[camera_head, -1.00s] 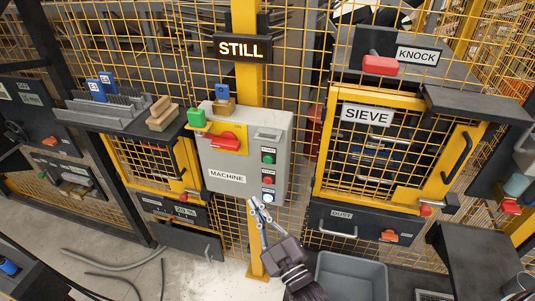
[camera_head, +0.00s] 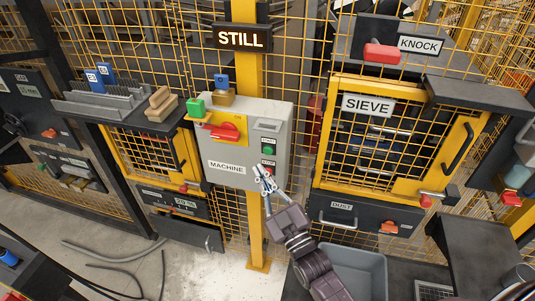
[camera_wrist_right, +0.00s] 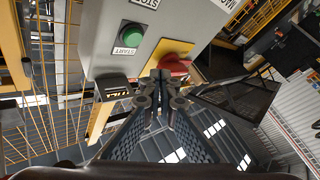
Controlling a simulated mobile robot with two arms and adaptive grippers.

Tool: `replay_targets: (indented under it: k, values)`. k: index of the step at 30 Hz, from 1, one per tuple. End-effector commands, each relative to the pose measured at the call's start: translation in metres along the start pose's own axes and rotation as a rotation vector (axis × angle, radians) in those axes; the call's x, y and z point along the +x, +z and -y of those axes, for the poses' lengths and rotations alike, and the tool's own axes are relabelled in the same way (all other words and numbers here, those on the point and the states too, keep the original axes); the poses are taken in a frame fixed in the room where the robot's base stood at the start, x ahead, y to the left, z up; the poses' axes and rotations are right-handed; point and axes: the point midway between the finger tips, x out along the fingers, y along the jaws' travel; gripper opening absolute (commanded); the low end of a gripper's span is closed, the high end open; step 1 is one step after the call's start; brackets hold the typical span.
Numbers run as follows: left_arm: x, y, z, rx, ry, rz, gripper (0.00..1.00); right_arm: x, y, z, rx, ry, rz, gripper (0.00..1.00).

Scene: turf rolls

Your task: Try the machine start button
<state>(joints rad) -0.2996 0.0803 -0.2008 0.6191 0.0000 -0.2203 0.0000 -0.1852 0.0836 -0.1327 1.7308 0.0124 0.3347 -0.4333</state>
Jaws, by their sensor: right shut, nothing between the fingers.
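The grey machine box (camera_head: 229,176), labelled MACHINE, stands against the yellow post. It carries a green button (camera_head: 268,150) on its right side, and a red button lies just below, partly covered by my right gripper. The wrist view shows the green button (camera_wrist_right: 131,36) with a START label, and a STOP label (camera_wrist_right: 146,3) beyond it. My right gripper (camera_head: 262,170) is shut and empty, in front of the lower right part of the box, below the green button. Whether it touches the box cannot be told. My left gripper is out of view.
A red handle (camera_head: 224,131) sits on the box's yellow plate. A lit sign (camera_head: 241,38) reads STILL. The yellow-framed sieve door (camera_head: 325,140) and a grey bin (camera_head: 350,262) are to the right. A black shelf with racks (camera_head: 125,114) is left.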

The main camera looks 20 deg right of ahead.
Motion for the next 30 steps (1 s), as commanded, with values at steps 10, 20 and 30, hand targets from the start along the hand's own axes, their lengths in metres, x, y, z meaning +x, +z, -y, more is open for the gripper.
replay_targets:
  k: [10, 20, 30]
  values:
    - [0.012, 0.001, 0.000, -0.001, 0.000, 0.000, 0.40, 0.028, 0.020, -0.020, -0.002, 0.000, -0.002, 0.00]
    - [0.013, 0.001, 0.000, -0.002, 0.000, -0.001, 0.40, 0.032, 0.023, -0.024, 0.000, 0.000, 0.000, 0.00]
    - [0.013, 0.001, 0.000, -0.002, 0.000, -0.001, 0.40, 0.032, 0.023, -0.023, 0.000, 0.000, 0.000, 0.00]
